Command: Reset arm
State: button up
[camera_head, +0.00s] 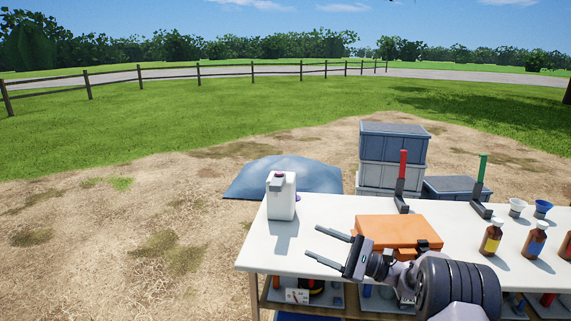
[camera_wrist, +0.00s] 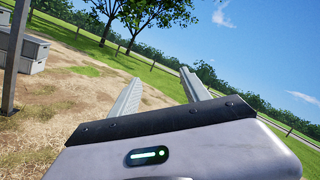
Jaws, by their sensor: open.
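My gripper (camera_head: 328,246) is open and empty. In the head view its two fingers point left over the front left part of the white table (camera_head: 325,208), in front of an orange case (camera_head: 385,230). My arm reaches in from the lower right and hides part of the case and table edge. In the wrist view my gripper (camera_wrist: 158,88) has its two fingers spread apart with only ground, grass and trees beyond them.
A white jug (camera_head: 281,198) stands on the table's left end. Red-handled (camera_head: 402,172) and green-handled (camera_head: 481,175) tools stand at the back. Brown bottles (camera_head: 491,238) and small cups (camera_head: 517,207) are at the right. Stacked grey crates (camera_head: 393,146) and a blue tarp (camera_head: 300,172) lie behind.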

jog(key=s+a+r+n+g+h, duration=0.2)
jog(key=s+a+r+h, duration=0.1)
jog(key=s, duration=0.4)
jog(key=s+a+r+n+g+h, duration=0.2)
jog(key=s+a, duration=0.1)
jog(key=s, duration=0.3)
jog(key=s+a+r+n+g+h, duration=0.2)
jog(key=s+a+r+h, duration=0.15)
jog(key=s, duration=0.35)
jog(key=s+d+f+n+t+h, duration=0.2)
jog(key=s+d+h, duration=0.2)
jog(key=s, duration=0.5)
jog(key=s+d+f+n+t+h, duration=0.2)
jog(key=s+d+h, duration=0.3)
jog(key=s, duration=0.4)
jog(key=shift+s+t, duration=0.3)
jog(key=shift+d, duration=0.1)
